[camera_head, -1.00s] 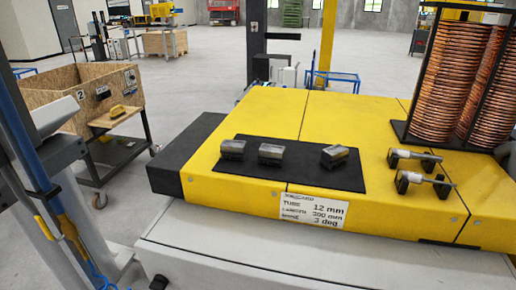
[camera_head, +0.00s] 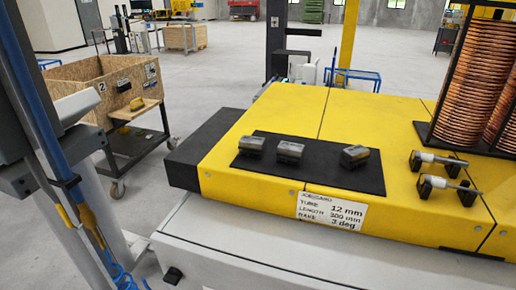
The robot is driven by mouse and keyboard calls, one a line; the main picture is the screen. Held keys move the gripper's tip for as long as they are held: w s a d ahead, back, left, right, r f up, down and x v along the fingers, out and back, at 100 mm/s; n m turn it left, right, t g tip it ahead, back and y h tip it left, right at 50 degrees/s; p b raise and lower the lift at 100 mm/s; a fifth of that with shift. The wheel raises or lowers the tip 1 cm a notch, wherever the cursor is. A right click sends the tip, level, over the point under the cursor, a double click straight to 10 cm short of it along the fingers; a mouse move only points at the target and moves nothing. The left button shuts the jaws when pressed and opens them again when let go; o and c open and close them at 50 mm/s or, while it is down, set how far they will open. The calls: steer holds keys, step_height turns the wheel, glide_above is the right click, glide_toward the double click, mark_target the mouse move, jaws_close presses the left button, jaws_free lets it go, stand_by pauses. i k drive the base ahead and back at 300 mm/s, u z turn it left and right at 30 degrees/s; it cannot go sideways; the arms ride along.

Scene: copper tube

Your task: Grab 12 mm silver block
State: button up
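Three small silver blocks lie in a row on a black mat (camera_head: 325,178) on the yellow bench top. The left block (camera_head: 252,145) and the middle block (camera_head: 290,152) sit near each other. The right block (camera_head: 354,156) lies apart from them and is turned at an angle. Size marks on the blocks are too small to read, so I cannot tell which is 12 mm. A white label (camera_head: 332,211) on the bench front reads tube 12 mm, length 300 mm. My gripper is not in view.
Copper tube coils (camera_head: 470,75) stand in a black rack at the back right. Two tools (camera_head: 438,162) rest on black holders right of the mat. A wooden bin cart (camera_head: 100,95) stands at the left.

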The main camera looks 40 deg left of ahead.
mark_target(248, 146)
steer(key=k, duration=1.1)
steer(key=u, duration=2.25)
steer(key=i, duration=1)
steer(key=u, duration=0.05)
